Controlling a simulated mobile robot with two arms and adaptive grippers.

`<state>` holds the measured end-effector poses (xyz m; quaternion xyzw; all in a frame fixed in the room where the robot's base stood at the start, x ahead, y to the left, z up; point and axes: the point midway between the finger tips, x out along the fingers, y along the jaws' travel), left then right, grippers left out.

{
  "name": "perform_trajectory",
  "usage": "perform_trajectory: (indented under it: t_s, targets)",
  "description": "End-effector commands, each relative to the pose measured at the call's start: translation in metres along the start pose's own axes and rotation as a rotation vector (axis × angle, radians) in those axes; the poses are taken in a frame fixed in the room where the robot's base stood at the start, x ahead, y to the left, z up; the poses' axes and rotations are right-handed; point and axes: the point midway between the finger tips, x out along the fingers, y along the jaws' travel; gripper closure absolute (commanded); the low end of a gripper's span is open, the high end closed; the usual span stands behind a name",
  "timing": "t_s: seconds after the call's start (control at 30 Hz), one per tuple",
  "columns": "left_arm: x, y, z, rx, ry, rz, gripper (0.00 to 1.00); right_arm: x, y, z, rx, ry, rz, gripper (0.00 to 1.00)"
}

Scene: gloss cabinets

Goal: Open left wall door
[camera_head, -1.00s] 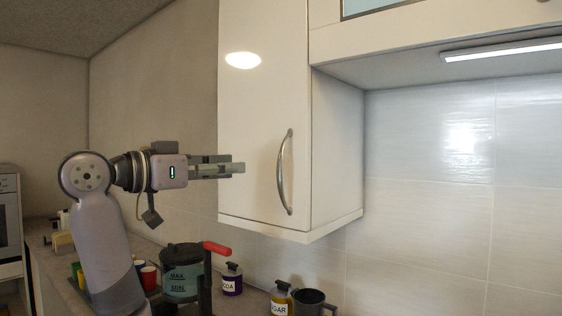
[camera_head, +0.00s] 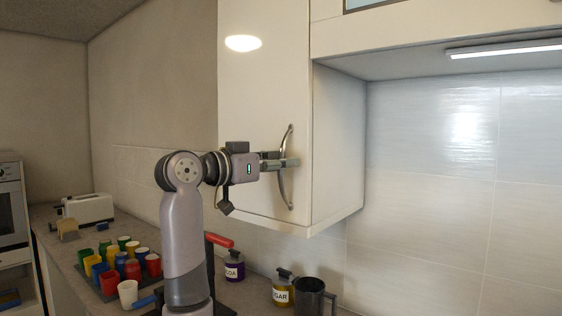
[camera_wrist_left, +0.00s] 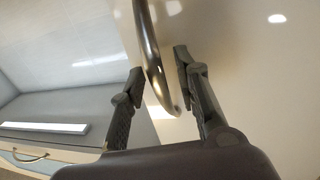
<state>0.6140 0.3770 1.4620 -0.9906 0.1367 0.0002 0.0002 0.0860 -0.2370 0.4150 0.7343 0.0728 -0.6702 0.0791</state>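The left wall door (camera_head: 262,105) is a glossy cream panel and looks closed. Its curved metal handle (camera_head: 287,190) stands upright near the door's right edge. My left gripper (camera_head: 292,162) is at the handle, around mid-height. In the left wrist view the handle (camera_wrist_left: 150,50) runs between the two spread fingers of my left gripper (camera_wrist_left: 158,82). The fingers look apart from the bar, though contact on the right finger is hard to judge. My right gripper is not seen in any view.
Below the cabinet, the counter holds several coloured cups (camera_head: 122,264), a toaster (camera_head: 88,208), a purple-labelled jar (camera_head: 234,266), a yellow jar (camera_head: 283,290) and a dark mug (camera_head: 312,296). A red-handled item (camera_head: 219,240) stands behind my arm.

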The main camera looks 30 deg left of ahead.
Motion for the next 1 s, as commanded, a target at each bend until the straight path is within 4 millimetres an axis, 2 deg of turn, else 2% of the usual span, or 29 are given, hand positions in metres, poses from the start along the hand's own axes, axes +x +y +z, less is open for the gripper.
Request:
perform_trajectory:
  t_s: [0.07, 0.5, 1.0]
  targets:
    - [-0.0002, 0.0000, 0.0000, 0.000, 0.000, 0.000, 0.72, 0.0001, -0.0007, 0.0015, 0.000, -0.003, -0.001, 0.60]
    - [-0.0006, 0.0000, -0.0002, 0.000, 0.000, 0.000, 1.00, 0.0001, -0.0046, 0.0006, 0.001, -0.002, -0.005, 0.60]
    - [-0.0008, -0.0001, -0.0005, 0.000, 0.001, 0.000, 1.00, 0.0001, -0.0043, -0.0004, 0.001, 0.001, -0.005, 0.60]
